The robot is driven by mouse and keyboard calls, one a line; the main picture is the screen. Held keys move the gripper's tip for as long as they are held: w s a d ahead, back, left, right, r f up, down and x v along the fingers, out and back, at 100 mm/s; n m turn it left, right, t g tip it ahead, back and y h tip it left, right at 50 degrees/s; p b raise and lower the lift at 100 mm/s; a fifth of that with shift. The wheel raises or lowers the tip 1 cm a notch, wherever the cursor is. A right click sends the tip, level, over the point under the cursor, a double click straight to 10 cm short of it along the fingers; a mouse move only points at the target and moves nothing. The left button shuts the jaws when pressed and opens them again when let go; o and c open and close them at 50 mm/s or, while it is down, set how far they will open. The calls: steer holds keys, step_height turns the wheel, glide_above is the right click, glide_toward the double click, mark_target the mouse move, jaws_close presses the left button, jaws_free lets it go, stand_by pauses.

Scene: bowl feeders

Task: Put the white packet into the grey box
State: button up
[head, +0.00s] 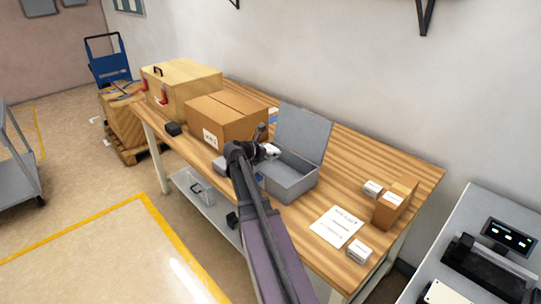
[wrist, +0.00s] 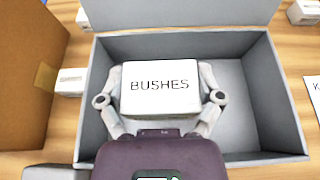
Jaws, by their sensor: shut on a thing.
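The white packet (wrist: 160,92), labelled BUSHES, is between the two fingers of my gripper (wrist: 161,85), which is shut on it. In the head view my gripper (head: 262,153) and a small white part of the packet (head: 271,150) show near the left side of the grey box. The grey box (head: 289,184) stands open on the table with its lid raised at the back. In the wrist view the packet lies over the opening of the grey box (wrist: 283,108), left of its middle. Its exact height above the box floor cannot be told.
A cardboard box (head: 228,117) stands left of the grey box, with a wooden case (head: 181,83) beyond it. To the right are a small upright carton (head: 395,202), two white packets, one nearer the front (head: 359,251), and a paper sheet (head: 336,227).

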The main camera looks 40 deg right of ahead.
steer(key=w+d, duration=0.1)
steer(key=w, duration=0.1)
steer(key=shift+w+d+f, duration=0.15)
steer(key=shift+w+d, duration=0.2)
steer(key=shift+d, duration=0.05)
steer(key=shift+f+b, duration=1.8)
steer(key=shift+b, duration=0.1)
steer(key=shift+f, duration=0.2)
steer(key=shift+b, duration=0.3)
